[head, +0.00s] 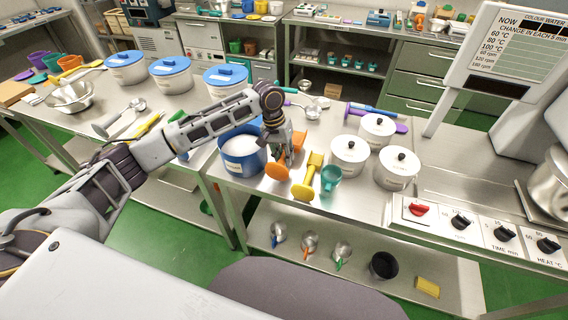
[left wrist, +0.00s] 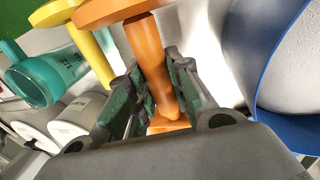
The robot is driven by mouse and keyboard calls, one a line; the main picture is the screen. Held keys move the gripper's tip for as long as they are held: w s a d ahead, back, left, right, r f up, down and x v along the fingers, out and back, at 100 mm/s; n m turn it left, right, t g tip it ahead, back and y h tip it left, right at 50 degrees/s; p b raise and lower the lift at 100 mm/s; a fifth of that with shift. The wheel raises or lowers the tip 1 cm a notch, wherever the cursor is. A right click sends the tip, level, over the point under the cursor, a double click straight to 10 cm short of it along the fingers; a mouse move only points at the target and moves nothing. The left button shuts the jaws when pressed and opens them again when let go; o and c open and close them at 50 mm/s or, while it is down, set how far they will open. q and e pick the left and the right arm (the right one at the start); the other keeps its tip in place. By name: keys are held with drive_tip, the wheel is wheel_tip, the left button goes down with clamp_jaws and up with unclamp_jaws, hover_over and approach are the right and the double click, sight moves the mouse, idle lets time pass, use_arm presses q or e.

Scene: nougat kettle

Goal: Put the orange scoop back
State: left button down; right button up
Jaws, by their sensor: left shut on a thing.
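The orange scoop (head: 277,172) is at the front of the middle table, beside the blue tub (head: 240,158) of white powder. My left gripper (head: 288,152) is over it, shut on its handle. In the left wrist view the orange handle (left wrist: 147,50) runs between the two fingers (left wrist: 152,95), with a round orange end at the top edge. Whether the scoop touches the table is unclear. A similar yellow scoop (head: 308,180) lies just right of it. My right gripper is not in view.
A teal mug (head: 330,179) stands right of the yellow scoop. White lidded pots (head: 349,158) stand further right, before a control panel (head: 480,230). Purple and blue tools (head: 372,112) lie behind. The blue tub's rim (left wrist: 262,95) is close to my gripper.

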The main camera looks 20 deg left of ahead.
use_arm(q)
drive_tip(key=shift+a+x, duration=0.2)
drive_tip(key=shift+x, duration=0.7)
drive_tip(key=shift+a+x, duration=0.15)
drive_tip(key=shift+x, duration=0.7)
drive_tip(key=shift+f, duration=0.15)
drive_tip(key=c, duration=1.3)
unclamp_jaws()
drive_tip(key=shift+f, duration=0.1)
drive_tip(key=v, duration=1.2)
